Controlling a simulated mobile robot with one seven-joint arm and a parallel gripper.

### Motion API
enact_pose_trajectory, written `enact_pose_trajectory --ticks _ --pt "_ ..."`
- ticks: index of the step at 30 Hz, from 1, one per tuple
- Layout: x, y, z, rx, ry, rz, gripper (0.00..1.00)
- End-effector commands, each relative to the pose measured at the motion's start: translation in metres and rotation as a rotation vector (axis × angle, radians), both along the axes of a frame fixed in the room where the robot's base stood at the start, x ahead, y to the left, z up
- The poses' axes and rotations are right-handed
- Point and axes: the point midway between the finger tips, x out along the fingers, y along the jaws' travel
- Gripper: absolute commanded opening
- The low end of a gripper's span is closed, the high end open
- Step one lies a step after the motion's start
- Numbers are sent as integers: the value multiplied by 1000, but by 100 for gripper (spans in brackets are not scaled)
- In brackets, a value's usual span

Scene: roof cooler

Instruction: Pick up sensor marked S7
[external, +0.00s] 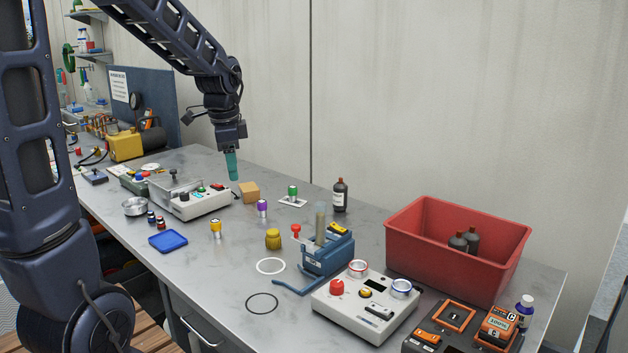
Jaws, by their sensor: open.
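My gripper (233,177), with teal fingers, points down above the back left part of the grey workbench (210,265). It is open, and nothing shows between its fingers. A tan block (249,193) is below it and to its right. Several small capped cylinders could be sensors: a yellow one (215,229), a purple-topped one (262,209) and a green-topped one (292,192) on a white card. They stand upright, apart from my gripper. Their markings are too small to read, so I cannot tell which is S7.
A white instrument box (188,206) stands left of my gripper. A blue vice-like fixture (327,259), a brown bottle (340,196), a white control box (367,308) and a red bin (410,226) stand to the right. A blue tray (168,241) lies front left.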

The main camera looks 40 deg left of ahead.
Motion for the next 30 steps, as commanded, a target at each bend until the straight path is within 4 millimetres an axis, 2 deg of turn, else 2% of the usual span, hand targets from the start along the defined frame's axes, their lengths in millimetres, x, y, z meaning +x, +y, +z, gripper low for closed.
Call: enact_pose_trajectory --ticks 1,9,16,21,26,30 --pt "6 14 -11 -1 18 -21 55" --pt "32 82 -67 -7 89 -188 55" --pt "41 134 -116 -24 133 -314 55" --pt "42 154 -136 -32 146 -367 55" --pt "43 159 -149 -35 151 -382 55" --pt "42 159 -168 -36 151 -381 55"
